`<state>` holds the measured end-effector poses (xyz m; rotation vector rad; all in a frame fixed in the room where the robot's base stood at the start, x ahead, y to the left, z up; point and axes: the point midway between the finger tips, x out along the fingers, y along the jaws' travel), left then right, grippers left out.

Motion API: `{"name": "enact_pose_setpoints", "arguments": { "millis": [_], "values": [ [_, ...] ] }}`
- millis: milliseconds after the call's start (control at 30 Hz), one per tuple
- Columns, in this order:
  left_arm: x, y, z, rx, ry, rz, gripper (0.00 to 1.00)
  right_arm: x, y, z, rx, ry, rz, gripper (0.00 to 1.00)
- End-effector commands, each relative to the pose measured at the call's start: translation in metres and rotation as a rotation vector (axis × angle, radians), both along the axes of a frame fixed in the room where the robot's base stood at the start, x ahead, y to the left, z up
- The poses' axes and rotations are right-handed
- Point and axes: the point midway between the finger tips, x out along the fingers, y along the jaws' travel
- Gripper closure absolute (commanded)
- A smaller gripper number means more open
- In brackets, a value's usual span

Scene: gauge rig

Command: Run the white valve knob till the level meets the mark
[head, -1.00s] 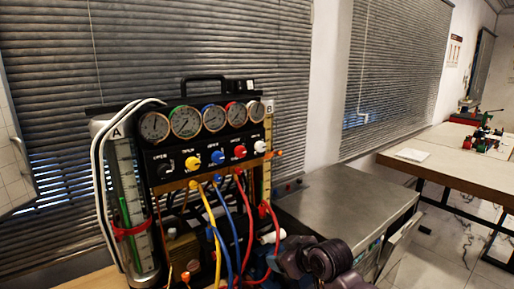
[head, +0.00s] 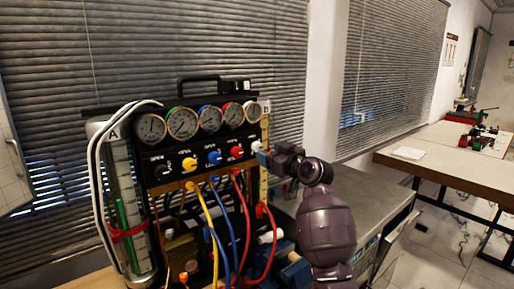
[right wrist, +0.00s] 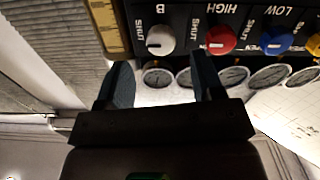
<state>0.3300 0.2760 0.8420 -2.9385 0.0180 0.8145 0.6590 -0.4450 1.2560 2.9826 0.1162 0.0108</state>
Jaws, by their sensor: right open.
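The white valve knob (head: 256,147) is at the right end of the knob row on the black gauge panel; the right wrist view shows it (right wrist: 160,40) beside the letter B. My right gripper (head: 263,157) is just right of the knob in the head view. In the right wrist view its open fingers (right wrist: 162,82) point at the panel, one each side of the knob's line, with no contact visible. Tube A (head: 128,195) at left holds a green column (head: 122,214) and wears a red band (head: 129,231). Side B's scale (head: 264,185) is partly hidden. My left gripper is not seen.
Red (head: 237,152), blue (head: 214,158) and yellow (head: 189,164) knobs sit left of the white one, below several round gauges (head: 183,122). Coloured hoses hang below the panel. A grey metal cabinet (head: 370,195) stands to the right.

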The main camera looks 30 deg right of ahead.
Motion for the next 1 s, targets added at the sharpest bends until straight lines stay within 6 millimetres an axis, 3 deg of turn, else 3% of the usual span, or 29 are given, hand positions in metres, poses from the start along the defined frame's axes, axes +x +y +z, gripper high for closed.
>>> {"name": "enact_pose_setpoints", "arguments": {
  "millis": [200, 400, 867, 1000],
  "values": [
    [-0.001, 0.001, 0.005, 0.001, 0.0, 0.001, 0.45, 0.036, 0.004, 0.001, 0.004, 0.002, 0.002, 0.39],
    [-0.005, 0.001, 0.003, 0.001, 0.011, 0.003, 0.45, 0.057, 0.005, 0.001, 0.001, 0.0, 0.001, 0.39],
    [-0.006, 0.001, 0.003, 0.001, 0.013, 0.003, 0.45, 0.066, 0.006, -0.001, 0.0, 0.001, 0.001, 0.39],
    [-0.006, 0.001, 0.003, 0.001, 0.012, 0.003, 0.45, 0.066, 0.006, -0.001, 0.0, 0.001, 0.001, 0.6]
  ]
}}
